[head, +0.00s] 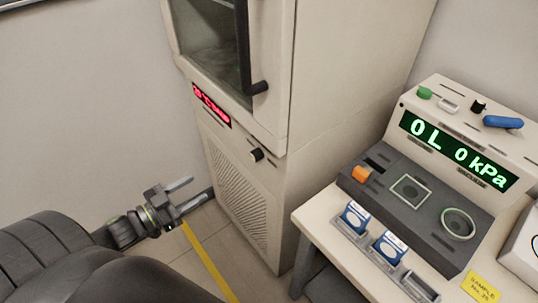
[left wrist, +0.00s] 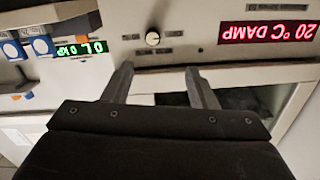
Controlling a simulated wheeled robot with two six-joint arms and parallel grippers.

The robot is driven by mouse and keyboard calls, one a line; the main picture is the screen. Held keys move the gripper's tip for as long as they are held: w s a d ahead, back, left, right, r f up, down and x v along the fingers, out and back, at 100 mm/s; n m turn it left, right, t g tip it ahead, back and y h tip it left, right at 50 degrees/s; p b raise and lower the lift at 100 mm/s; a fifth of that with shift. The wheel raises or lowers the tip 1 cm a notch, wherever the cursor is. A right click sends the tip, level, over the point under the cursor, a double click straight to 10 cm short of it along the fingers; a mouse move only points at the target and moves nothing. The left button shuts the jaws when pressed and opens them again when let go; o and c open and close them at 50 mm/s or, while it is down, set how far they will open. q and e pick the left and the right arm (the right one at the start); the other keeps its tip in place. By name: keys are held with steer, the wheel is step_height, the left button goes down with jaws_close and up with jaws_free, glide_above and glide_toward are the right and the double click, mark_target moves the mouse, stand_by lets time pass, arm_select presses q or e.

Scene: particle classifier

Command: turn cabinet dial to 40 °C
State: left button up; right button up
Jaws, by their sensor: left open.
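The cabinet (head: 240,175) is a tall cream unit. Its small dark dial (head: 257,154) sticks out below the red display (head: 211,104). In the left wrist view, which is upside down, the dial (left wrist: 152,38) shows a pale round face, and the display (left wrist: 267,33) reads 20 °C DAMP. My left gripper (head: 201,189) is open and empty, in front of the cabinet and apart from the dial, lower and to its left in the head view. Its two fingers (left wrist: 158,68) point toward the panel in the wrist view. My right gripper is not in view.
The cabinet's glass door (head: 215,40) has a dark handle (head: 257,87) above the dial. To the right, a bench (head: 340,240) carries a console with a green readout (head: 455,150) and several blue-and-white items in holders. Floor with a yellow stripe (head: 208,262) lies open below the gripper.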

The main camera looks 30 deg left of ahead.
arm_select(q)
steer(key=d+r+h, duration=0.1)
steer(key=p, duration=0.3)
glide_toward(253, 157)
steer(key=x, duration=0.8)
steer(key=shift+w, duration=0.25)
steer(key=shift+m, duration=0.3)
steer(key=c, duration=1)
